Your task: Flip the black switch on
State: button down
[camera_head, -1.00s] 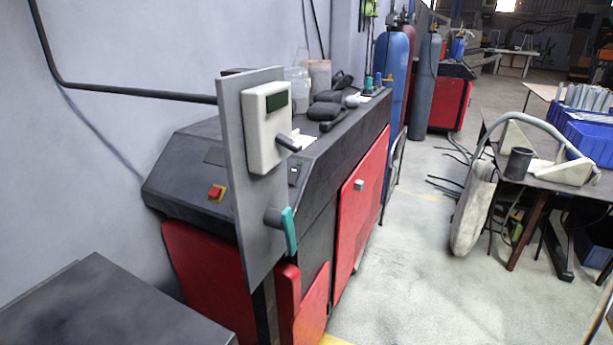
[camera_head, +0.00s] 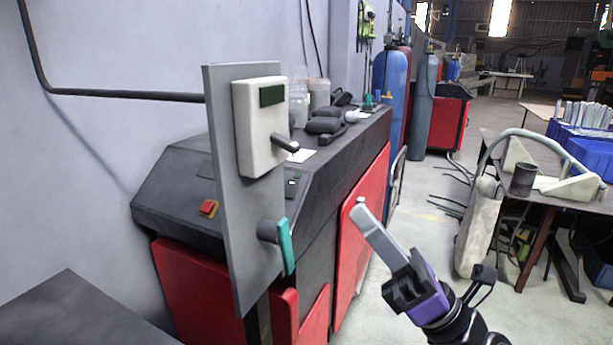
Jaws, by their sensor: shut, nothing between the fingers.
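A grey upright panel (camera_head: 225,160) stands at the centre left. A cream box (camera_head: 255,125) with a dark green window is mounted on its upper part. The black switch (camera_head: 285,143) is a short dark lever that sticks out of the lower right of the box, pointing right and slightly down. A teal handle (camera_head: 286,246) on a grey stub sits lower on the panel. My gripper (camera_head: 362,208) is to the right of the panel and lower than the switch, apart from both. Its long grey fingers are together and hold nothing, pointing up and left.
A black and red machine (camera_head: 330,180) stands behind the panel, with a red button (camera_head: 208,208) on its sloped face. Blue gas cylinders (camera_head: 392,85) stand farther back. A cluttered table (camera_head: 560,200) is at right. A dark flat top (camera_head: 75,315) is at lower left. Open floor lies between machine and table.

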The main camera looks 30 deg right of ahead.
aim_at(275, 145)
jog(key=f+n+g, duration=0.1)
jog(key=n, duration=0.1)
jog(key=w+a+f+n+g+y, duration=0.1)
jog(key=n, duration=0.1)
jog(key=a+f+n, duration=0.1)
jog(key=n, duration=0.1)
jog(key=shift+w+g, duration=0.15)
jog(key=shift+g, duration=0.25)
jog(key=shift+a, duration=0.1)
jog(key=w+a+r+p, duration=0.1)
jog(key=w+r, duration=0.1)
jog(key=w+a+r+p, duration=0.2)
jog(key=r, duration=0.1)
jog(key=w+a+r+p, duration=0.1)
jog(key=w+r, duration=0.1)
jog(key=r, duration=0.1)
jog(key=shift+a+p, duration=0.2)
jog(key=shift+p, duration=0.15)
jog(key=shift+s+d+r+p, duration=0.2)
jog(key=shift+r+p, duration=0.1)
jog(key=shift+r, duration=0.4)
jog(key=shift+r, duration=0.1)
